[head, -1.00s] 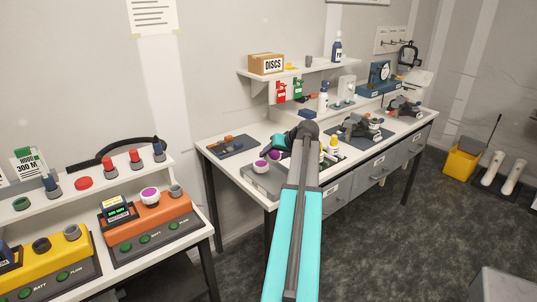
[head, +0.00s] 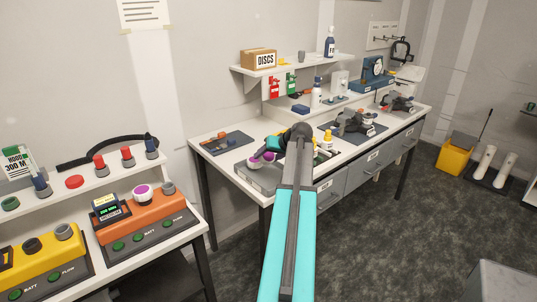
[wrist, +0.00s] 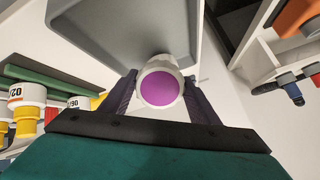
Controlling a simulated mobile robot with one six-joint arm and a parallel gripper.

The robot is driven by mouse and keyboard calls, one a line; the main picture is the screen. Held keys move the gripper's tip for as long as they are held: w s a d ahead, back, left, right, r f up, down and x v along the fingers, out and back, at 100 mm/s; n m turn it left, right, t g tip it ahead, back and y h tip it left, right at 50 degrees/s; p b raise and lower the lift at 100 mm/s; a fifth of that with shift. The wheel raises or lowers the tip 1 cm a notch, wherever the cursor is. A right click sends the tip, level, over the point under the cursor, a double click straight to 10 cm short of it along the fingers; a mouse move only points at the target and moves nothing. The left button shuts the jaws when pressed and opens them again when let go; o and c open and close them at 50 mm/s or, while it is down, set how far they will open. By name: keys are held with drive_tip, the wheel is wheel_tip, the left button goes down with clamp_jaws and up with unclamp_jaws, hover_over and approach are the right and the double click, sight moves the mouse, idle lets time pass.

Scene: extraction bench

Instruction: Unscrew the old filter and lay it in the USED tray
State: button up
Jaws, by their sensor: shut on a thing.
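A white filter with a purple end is held in my gripper; in the wrist view the filter (wrist: 160,84) has its purple face toward the camera, with a dark jaw on each side. In the head view the filter (head: 254,162) is small and partly hidden by my gripper (head: 262,154). A grey tray (head: 257,180) on the far bench lies under it. The tray (wrist: 125,28) also shows behind the filter in the wrist view. Its label is not readable, and I cannot tell whether the filter touches it.
An orange instrument (head: 146,216) with a purple-topped white piece (head: 142,192) and a yellow instrument (head: 45,262) stand on the left bench. A dark mat (head: 222,143) lies left of the tray. White jars (wrist: 32,95) stand left of my gripper in the wrist view.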

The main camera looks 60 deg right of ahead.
drive_tip(key=shift+f+b, duration=0.85)
drive_tip(key=shift+f, duration=1.3)
drive_tip(key=shift+f+b, duration=0.5)
drive_tip(key=shift+f, duration=0.25)
drive_tip(key=o, duration=1.2)
drive_tip(key=shift+o, duration=0.2)
drive_tip(key=shift+s+f, duration=0.1)
drive_tip(key=shift+s+a, duration=0.1)
drive_tip(key=b+v, duration=0.2)
drive_tip(key=v, duration=1.1)
drive_tip(key=shift+r, duration=0.5)
drive_tip(key=shift+s, duration=0.1)
